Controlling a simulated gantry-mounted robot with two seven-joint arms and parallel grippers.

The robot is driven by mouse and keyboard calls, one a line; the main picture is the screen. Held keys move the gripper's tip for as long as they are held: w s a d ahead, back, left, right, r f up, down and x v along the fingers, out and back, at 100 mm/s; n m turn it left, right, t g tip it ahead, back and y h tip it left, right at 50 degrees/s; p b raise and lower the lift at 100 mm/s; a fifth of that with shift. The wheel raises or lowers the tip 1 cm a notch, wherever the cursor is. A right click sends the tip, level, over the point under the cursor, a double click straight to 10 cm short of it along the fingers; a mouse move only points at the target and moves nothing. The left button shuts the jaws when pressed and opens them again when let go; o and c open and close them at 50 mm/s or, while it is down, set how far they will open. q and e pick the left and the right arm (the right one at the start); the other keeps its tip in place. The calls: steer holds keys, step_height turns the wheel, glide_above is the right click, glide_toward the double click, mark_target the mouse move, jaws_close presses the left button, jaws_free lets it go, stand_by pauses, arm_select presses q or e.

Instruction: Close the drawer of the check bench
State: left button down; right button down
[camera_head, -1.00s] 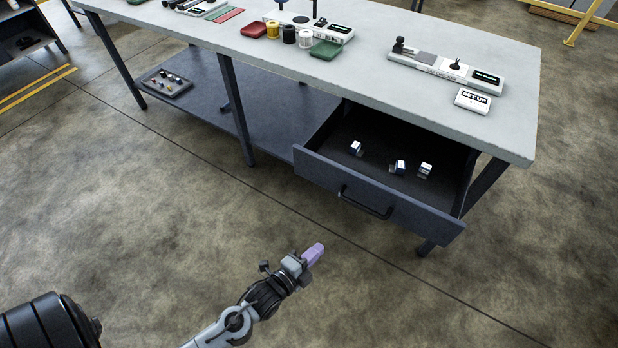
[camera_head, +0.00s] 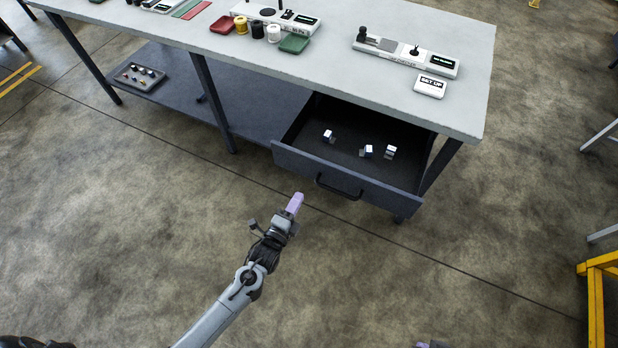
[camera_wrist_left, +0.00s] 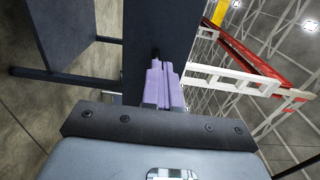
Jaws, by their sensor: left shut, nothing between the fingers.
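The check bench (camera_head: 300,60) has a dark drawer pulled open, with its front panel (camera_head: 377,189) facing me and a black bar handle (camera_head: 339,187) on it. Several small white-and-blue blocks (camera_head: 367,151) lie in the drawer. My left gripper (camera_head: 295,203) is shut and empty, with its purple fingers in front of the drawer front, left of the handle. In the left wrist view the fingers (camera_wrist_left: 165,85) are together and point at a dark panel (camera_wrist_left: 160,25); contact cannot be told. A purple-grey piece at the bottom edge looks like my right gripper (camera_head: 432,344), mostly cut off.
A gauge fixture (camera_head: 405,52), a SET UP sign (camera_head: 430,86), a red tray (camera_head: 220,25) and a green tray (camera_head: 294,44) stand on the bench top. A parts tray (camera_head: 139,76) is on the lower shelf. A yellow frame (camera_head: 597,270) stands at right. Floor before the drawer is clear.

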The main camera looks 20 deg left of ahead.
mark_target(313, 170)
arm_select(q)
steer(key=w+b, duration=0.1)
steer(key=w, duration=0.7)
steer(key=shift+w+d+b, duration=0.1)
steer(key=shift+w+b, duration=0.25)
steer(key=shift+b, duration=0.05)
steer(key=shift+w, duration=0.25)
